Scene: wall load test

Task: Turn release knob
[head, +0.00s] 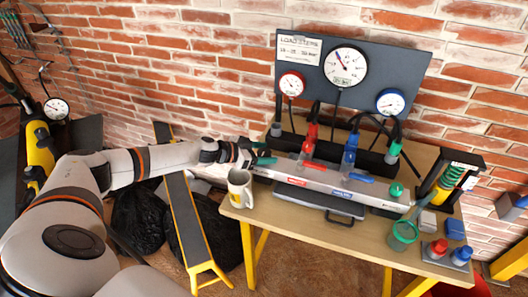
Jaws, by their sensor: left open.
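A long pale bar-shaped unit (330,182) lies on the wooden table, with red and blue labels on its front. A green round knob (396,190) sits at its right end. A red lever (318,165) and a blue lever (361,178) lie along its top. A green part (266,160) sits at its left end. My left gripper (250,158) is open at this left end, close beside the green part; I cannot tell whether they touch. Which part is the release knob is not marked legibly. My right gripper is not in view.
A mug (240,188) stands close in front of my left gripper. A dark gauge panel (350,68) stands behind the unit. A green cup (404,232) and red and blue-topped pieces (438,247) are at the table's right. A yellow-edged beam (186,215) stands left of the table.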

